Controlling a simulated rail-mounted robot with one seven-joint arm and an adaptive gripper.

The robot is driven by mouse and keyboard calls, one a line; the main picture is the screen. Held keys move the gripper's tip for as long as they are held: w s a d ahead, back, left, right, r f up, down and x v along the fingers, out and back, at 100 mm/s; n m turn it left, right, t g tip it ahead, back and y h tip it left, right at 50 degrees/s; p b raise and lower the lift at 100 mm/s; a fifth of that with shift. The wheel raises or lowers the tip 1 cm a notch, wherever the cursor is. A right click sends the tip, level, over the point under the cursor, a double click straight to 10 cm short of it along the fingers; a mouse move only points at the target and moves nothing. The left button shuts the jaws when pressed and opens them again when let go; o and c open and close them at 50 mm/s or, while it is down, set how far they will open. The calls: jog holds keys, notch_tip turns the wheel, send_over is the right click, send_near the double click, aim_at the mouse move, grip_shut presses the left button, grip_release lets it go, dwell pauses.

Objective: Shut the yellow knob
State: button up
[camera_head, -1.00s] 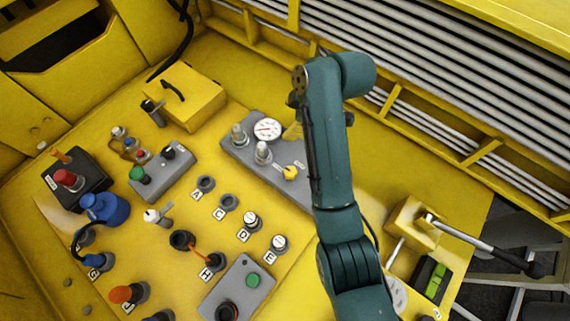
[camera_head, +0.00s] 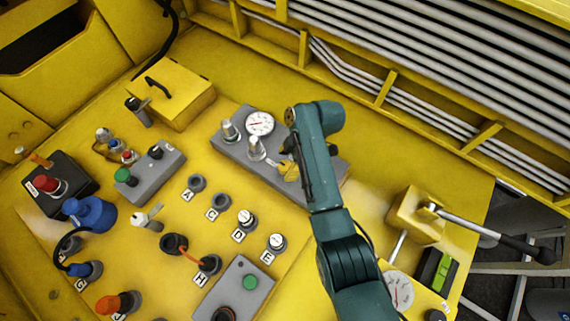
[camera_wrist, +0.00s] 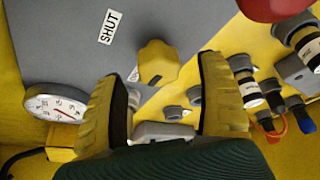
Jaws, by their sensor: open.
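The yellow knob (camera_wrist: 157,62) is on a grey panel (camera_wrist: 60,50); a white label reading SHUT (camera_wrist: 109,27) lies up and left of it in the wrist view. Contact with the knob cannot be told. In the head view the knob (camera_head: 288,171) shows beside my arm, partly covered by the gripper.
A round gauge (camera_head: 260,123) and two silver fittings (camera_head: 243,139) stand on the same grey panel, close to the gripper. Labelled sockets and plugs (camera_head: 246,218) are to the lower left. A lever box (camera_head: 417,215) is at the right.

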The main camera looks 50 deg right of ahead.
jog(key=shift+x, duration=0.8)
jog(key=c, duration=1.2)
